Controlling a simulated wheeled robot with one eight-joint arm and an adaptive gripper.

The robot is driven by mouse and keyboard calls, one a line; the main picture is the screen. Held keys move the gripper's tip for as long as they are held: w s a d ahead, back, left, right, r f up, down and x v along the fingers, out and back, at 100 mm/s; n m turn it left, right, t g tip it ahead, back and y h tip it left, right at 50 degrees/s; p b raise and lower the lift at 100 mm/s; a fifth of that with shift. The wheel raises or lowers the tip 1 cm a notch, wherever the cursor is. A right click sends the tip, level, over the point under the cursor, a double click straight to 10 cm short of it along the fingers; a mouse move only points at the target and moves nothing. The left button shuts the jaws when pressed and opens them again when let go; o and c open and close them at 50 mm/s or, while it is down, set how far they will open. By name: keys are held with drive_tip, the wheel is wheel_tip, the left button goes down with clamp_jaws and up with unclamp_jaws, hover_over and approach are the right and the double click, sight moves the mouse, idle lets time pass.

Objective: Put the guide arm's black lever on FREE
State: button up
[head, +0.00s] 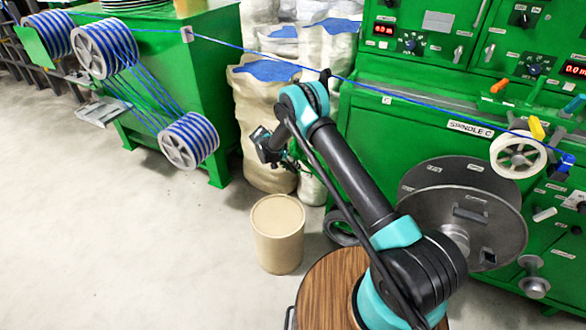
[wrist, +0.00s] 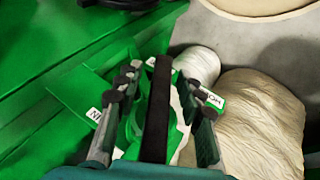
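In the wrist view a long black bar, which looks like the lever (wrist: 157,115), runs up the middle of the picture over a green part (wrist: 132,128). My gripper (wrist: 158,80) has one finger on each side of this bar. The fingers are apart, with green showing between them and the bar, so it is open and not visibly touching it. A white label (wrist: 95,117) at the left and another label (wrist: 211,97) at the right are partly hidden. In the head view my gripper (head: 270,148) is small and dark before the sacks; the lever cannot be made out there.
Pale sacks (head: 258,115) stand behind my gripper, and a tan drum (head: 278,235) stands on the floor below it. A blue cable (head: 265,55) runs across above. A green machine with a large grey spool (head: 470,210) is at right. Floor at left is clear.

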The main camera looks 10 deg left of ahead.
drive_tip(key=v, duration=1.2)
drive_tip(key=shift+f, duration=0.1)
